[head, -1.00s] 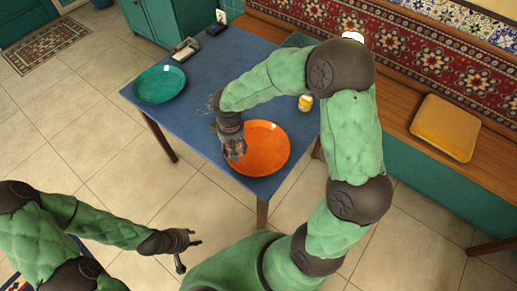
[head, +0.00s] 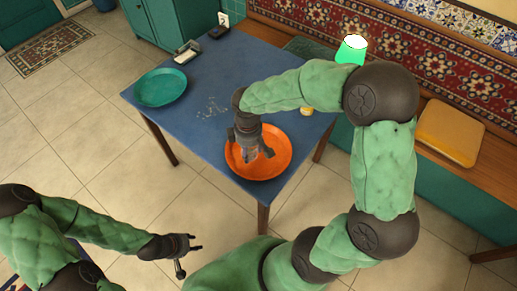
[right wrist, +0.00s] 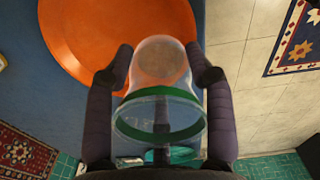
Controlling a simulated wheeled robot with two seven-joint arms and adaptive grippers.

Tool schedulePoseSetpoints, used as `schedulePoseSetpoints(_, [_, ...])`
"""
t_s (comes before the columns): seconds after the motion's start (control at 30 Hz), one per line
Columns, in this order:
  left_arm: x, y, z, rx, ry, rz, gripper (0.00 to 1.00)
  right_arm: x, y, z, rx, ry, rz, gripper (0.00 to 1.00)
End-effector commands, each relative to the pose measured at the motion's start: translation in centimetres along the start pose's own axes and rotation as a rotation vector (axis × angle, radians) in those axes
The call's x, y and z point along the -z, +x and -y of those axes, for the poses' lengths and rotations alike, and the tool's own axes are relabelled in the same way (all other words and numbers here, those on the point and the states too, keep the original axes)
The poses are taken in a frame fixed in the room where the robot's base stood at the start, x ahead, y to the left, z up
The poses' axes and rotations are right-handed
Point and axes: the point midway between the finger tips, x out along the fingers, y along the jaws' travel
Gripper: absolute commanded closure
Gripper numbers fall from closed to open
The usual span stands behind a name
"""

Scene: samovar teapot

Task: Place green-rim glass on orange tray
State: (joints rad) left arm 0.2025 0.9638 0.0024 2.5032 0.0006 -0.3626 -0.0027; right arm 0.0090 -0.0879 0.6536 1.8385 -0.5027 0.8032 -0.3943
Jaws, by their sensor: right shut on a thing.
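The orange tray (head: 280,160) lies on the near right part of the blue table. My right gripper (head: 254,155) is over the tray's left half. In the right wrist view my right gripper (right wrist: 165,75) is shut on the green-rim glass (right wrist: 160,105), which is clear with a green band near the camera end. The glass's base faces away from the camera, towards the orange tray (right wrist: 85,40). I cannot tell whether the glass touches the tray. In the head view the glass is mostly hidden by the gripper. My left gripper (head: 190,256) is open and empty, off the table.
A teal plate (head: 160,88) lies at the table's left. A small yellow jar (head: 307,111) is partly hidden behind my right arm. The table's middle is largely clear.

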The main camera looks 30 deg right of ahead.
Motion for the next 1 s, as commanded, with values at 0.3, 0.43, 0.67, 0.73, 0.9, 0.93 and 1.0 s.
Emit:
schedulePoseSetpoints(0.3, [0.1, 2.4, 0.8, 0.000, 0.000, 0.000, 0.60, -0.4, 4.6, -5.5, 0.001, 0.004, 0.001, 0.81])
schedulePoseSetpoints(0.43, [0.1, 2.9, 1.0, 0.000, 0.000, 0.000, 0.60, -0.5, 5.9, -6.7, -0.001, 0.003, -0.001, 0.81])
schedulePoseSetpoints(0.67, [0.1, 3.2, 1.1, 0.000, 0.000, 0.000, 0.60, -0.5, 6.8, -7.6, -0.001, 0.002, -0.001, 0.81])
schedulePoseSetpoints(0.73, [0.1, 3.5, 1.2, 0.000, 0.000, 0.000, 0.60, -0.6, 7.5, -8.1, 0.000, 0.003, 0.000, 0.81])
schedulePoseSetpoints(0.9, [0.2, 5.0, 1.8, 0.000, 0.000, 0.000, 0.60, -0.6, 10.0, -8.0, 0.001, 0.001, 0.000, 0.81])
schedulePoseSetpoints(0.93, [0.2, 5.2, 1.9, 0.000, 0.000, 0.000, 0.60, -0.6, 10.3, -8.0, 0.001, 0.001, 0.000, 0.81])
schedulePoseSetpoints(1.0, [0.2, 5.3, 1.9, 0.000, 0.000, 0.000, 0.60, -0.6, 10.5, -8.0, 0.000, 0.001, 0.000, 0.81])
